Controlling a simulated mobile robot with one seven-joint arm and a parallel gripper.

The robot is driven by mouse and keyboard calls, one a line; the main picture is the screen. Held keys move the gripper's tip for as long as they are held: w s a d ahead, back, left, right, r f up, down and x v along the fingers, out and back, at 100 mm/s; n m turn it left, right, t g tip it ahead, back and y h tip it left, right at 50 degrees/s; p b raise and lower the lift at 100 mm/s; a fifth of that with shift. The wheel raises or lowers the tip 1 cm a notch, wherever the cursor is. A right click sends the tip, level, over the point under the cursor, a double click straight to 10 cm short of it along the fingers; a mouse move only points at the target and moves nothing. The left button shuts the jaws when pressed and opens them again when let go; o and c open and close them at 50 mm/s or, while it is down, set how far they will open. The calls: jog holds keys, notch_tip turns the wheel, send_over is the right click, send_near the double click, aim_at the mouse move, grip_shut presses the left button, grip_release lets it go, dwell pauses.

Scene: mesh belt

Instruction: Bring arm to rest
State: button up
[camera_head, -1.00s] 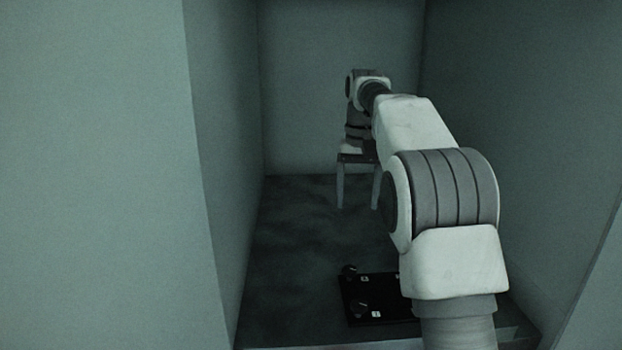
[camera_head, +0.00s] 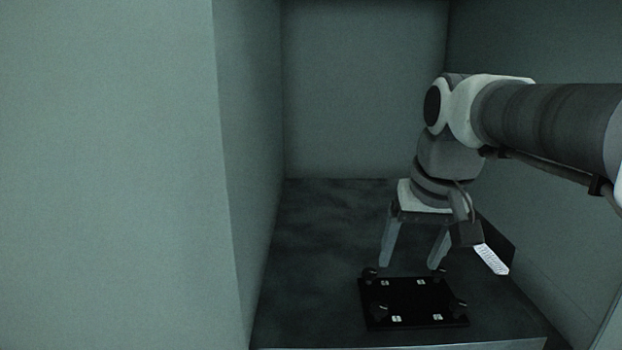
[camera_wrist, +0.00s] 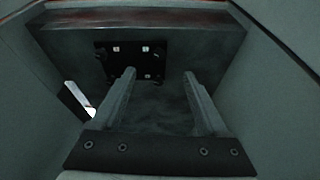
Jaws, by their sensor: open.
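My gripper (camera_head: 409,265) hangs pointing down in the recess, with its two grey fingers wide apart and nothing between them. In the wrist view my gripper (camera_wrist: 159,73) also shows open and empty. A flat black plate (camera_head: 412,303) with small pale squares and dark knobs near its corners lies on the dark floor of the recess. In the head view it shows below and just in front of the fingertips. In the wrist view the plate (camera_wrist: 130,62) appears beyond the fingertips, partly behind the left finger. I see no contact between them.
A pale, ribbed strip (camera_head: 492,260) lies by a dark panel at the right side, partly hidden by my wrist. Walls enclose the recess at left (camera_head: 245,150), back (camera_head: 365,90) and right. The floor (camera_head: 320,235) left of my gripper is clear.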

jog(key=s+f+t+b, duration=0.1)
jog(key=s+f+t, duration=0.1)
jog(key=s+f, duration=0.8)
jog(key=s, duration=0.3)
jog(key=shift+a+f+n, duration=0.2)
jog(key=shift+f+n, duration=0.1)
jog(key=shift+n, duration=0.1)
jog(key=shift+s, duration=0.1)
jog(key=c, duration=0.4)
jog(key=shift+s+d, duration=0.1)
